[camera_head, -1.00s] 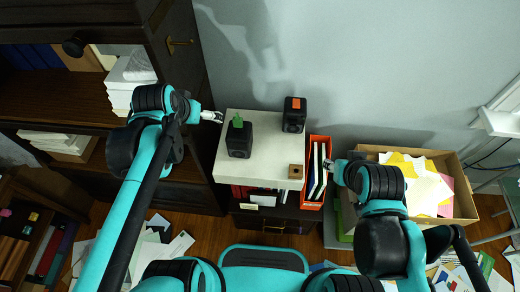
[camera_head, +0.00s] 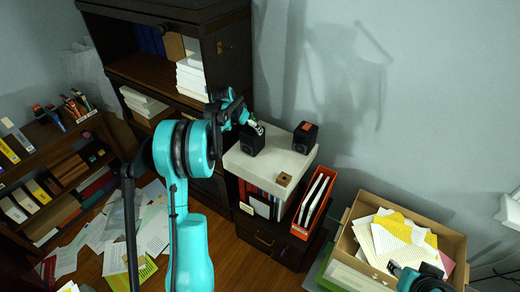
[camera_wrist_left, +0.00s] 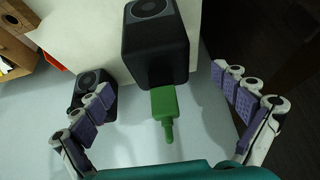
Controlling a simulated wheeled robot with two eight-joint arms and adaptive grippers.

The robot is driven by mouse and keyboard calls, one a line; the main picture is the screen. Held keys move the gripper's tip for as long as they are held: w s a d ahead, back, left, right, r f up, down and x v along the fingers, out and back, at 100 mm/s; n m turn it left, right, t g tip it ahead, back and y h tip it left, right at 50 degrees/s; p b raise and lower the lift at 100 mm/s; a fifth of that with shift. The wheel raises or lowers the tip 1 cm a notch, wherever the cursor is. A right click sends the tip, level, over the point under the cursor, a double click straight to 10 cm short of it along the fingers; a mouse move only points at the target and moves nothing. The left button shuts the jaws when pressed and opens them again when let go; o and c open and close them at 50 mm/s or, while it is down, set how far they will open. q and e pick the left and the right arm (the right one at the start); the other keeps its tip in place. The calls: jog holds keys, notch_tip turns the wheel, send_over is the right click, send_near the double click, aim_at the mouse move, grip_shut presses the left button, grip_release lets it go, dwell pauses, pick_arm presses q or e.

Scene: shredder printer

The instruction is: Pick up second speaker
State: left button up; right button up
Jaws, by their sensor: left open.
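Two black speakers stand on the white cabinet top (camera_head: 240,160). The left speaker (camera_head: 251,143) has my left gripper (camera_head: 255,126) right above it; its upper part is partly hidden. The right speaker (camera_wrist_left: 95,92) is partly behind one finger there. My right gripper (camera_head: 394,268) is at the lower right, small, its jaws unclear.
A small wooden block (camera_head: 284,179) sits at the cabinet's front. An orange file holder (camera_head: 315,200) stands beside the cabinet. A dark shelf (camera_head: 150,75) rises close on the left. A cardboard box (camera_head: 448,241) of papers is at the right. Papers litter the floor.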

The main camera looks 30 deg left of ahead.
aim_at(250, 131)
pick_arm(q)
jog(key=b+x, duration=0.1)
jog(key=x, duration=0.2)
jog(key=shift+a+f, duration=0.1)
jog(key=shift+f, duration=0.05)
jog(key=b+x, duration=0.1)
jog(key=x, duration=0.1)
jog(key=b+x, duration=0.1)
jog(key=x, duration=0.1)
jog(key=shift+s+d+f, duration=0.25)
jog(key=shift+w+f, duration=0.2)
jog(key=shift+f, duration=0.1)
jog(key=shift+r, duration=0.15)
jog(key=shift+s, duration=0.1)
jog(key=c, duration=1.6)
jog(key=shift+c, duration=0.2)
